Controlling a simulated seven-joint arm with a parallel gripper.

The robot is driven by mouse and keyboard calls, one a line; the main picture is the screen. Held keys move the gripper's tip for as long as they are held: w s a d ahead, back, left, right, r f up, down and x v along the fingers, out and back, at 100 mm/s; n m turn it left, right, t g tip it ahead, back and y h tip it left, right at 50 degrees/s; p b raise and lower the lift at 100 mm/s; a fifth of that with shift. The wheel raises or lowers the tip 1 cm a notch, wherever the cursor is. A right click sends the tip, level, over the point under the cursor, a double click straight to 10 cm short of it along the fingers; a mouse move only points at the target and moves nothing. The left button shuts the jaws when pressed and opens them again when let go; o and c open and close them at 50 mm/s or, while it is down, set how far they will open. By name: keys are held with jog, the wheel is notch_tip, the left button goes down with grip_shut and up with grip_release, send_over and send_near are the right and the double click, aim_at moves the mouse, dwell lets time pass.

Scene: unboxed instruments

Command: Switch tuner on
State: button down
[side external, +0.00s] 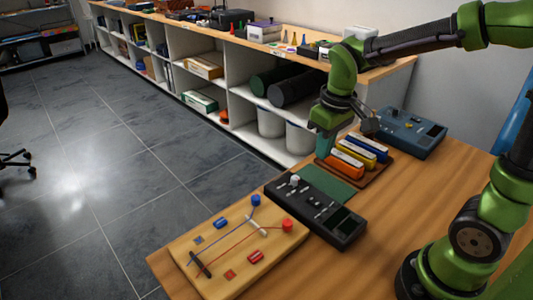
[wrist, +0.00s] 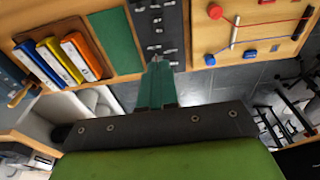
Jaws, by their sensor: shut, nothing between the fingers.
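A black device (side external: 318,208) with a pale knob, small switches and a dark screen lies on the table; part of it shows at the top of the wrist view (wrist: 154,22). A blue device (side external: 408,132) with a dark screen stands at the back right of the table. No readable label shows which one is the tuner. My gripper (side external: 323,146) is shut and empty, with teal fingers. In the wrist view its fingertips (wrist: 158,62) overlap the knob end of the black device. In the side view they appear raised above the table's far edge, apart from both devices.
A wooden board (side external: 215,272) with blue and red knobs and wires lies beside the black device. On its other side are a green mat (side external: 328,184) and a brown tray (side external: 377,177) with orange, yellow and blue blocks. Shelves (side external: 215,60) stand beyond. The right tabletop is clear.

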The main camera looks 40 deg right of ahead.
aim_at(310, 197)
jog(key=shift+f, duration=0.1)
jog(key=f, duration=0.4)
jog(key=w+f, duration=0.1)
jog(key=f, duration=0.8)
jog(key=shift+w+f, duration=0.35)
jog(key=shift+f, duration=0.05)
jog(key=shift+f, duration=0.2)
jog(key=shift+s+r, duration=0.2)
jog(key=shift+s, duration=0.6)
notch_tip(310, 197, up, 14)
jog(key=s, duration=0.1)
jog(key=shift+s, duration=0.3)
